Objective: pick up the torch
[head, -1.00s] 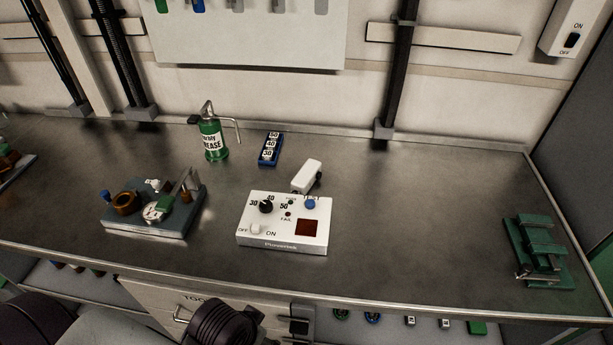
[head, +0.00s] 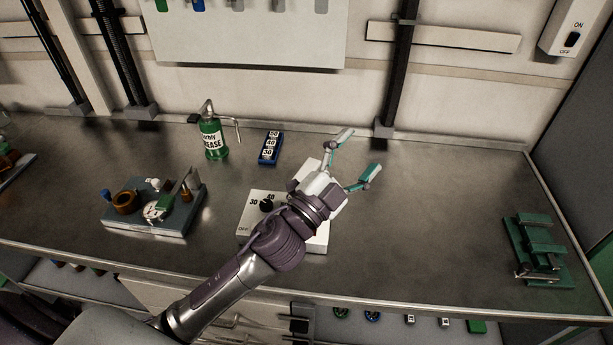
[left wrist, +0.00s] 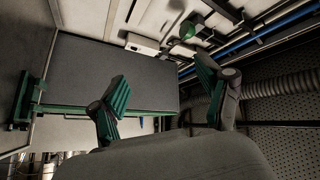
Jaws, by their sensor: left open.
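No thing in view is plainly a torch. A small white block with a dark end, seen earlier just behind the white control box (head: 252,224), is now mostly covered by my left gripper; I cannot tell whether it is the torch. My left gripper (head: 360,154) is open, with nothing between its teal-padded fingers. It is above the bench, over the back right of the box, fingers pointing up and right in the head view. Its spread fingers also show in the left wrist view (left wrist: 160,88). My right gripper is not in view.
A green grease can (head: 212,138) and a blue numbered block (head: 269,147) stand behind the box. A plate with a gauge and copper part (head: 150,215) is to the left. A green fixture (head: 540,250) sits at the right. The bench (head: 440,220) between is clear.

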